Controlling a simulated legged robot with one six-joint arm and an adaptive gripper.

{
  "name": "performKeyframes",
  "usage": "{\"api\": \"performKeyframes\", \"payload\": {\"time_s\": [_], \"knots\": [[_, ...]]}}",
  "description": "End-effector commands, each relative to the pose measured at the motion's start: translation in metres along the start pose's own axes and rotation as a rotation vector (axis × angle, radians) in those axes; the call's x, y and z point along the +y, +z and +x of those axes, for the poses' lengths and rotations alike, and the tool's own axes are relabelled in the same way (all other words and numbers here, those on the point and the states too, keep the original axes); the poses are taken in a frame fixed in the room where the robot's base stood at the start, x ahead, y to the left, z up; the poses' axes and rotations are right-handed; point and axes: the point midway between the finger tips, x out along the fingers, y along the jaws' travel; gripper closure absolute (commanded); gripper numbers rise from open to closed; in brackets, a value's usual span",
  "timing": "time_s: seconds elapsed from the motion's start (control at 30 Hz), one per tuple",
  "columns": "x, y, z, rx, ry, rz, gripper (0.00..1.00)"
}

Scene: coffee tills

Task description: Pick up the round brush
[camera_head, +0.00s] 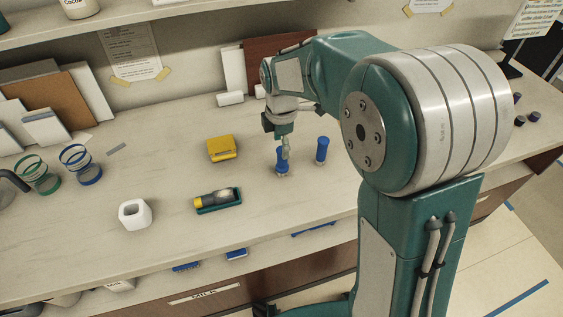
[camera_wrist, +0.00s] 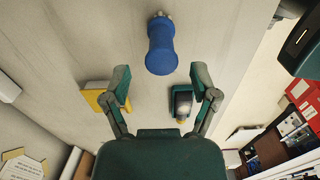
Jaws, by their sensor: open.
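A blue, stubby, round-handled piece, which looks like the round brush (camera_head: 281,160), stands upright on the counter with a pale lower end. In the wrist view the blue brush (camera_wrist: 160,50) is centred, just ahead of the fingertips. A similar blue piece (camera_head: 321,150) stands to its right. My gripper (camera_head: 285,148) points down at the first brush and partly covers its top in the head view. In the wrist view my gripper (camera_wrist: 160,78) has its two fingers spread wide, with nothing between them. Whether a finger touches the brush I cannot tell.
A yellow box (camera_head: 221,148) lies left of the brush. A green tray (camera_head: 234,203) holding a yellow-and-black piece with a pale end lies nearer the counter front. A white cup (camera_head: 135,214) and striped ring stands (camera_head: 80,163) are farther left. Bare counter surrounds the brush.

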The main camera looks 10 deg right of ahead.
Motion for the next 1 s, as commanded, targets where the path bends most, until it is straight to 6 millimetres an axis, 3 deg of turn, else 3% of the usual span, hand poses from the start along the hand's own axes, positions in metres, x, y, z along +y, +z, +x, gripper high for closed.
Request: {"api": "performKeyframes", "payload": {"time_s": [0.3,0.6,0.63,0.7,0.8,1.0], "knots": [[-0.001,0.002,0.044,0.003,-0.004,0.001,0.23],[0.000,0.000,0.050,0.001,0.000,0.001,0.23],[0.000,0.000,0.050,0.001,0.000,0.001,0.32],[0.000,0.000,0.050,0.001,0.000,0.001,0.64],[0.000,0.000,0.050,0.001,0.000,0.001,1.00],[0.000,0.001,0.050,0.002,-0.001,0.001,1.00]]}}
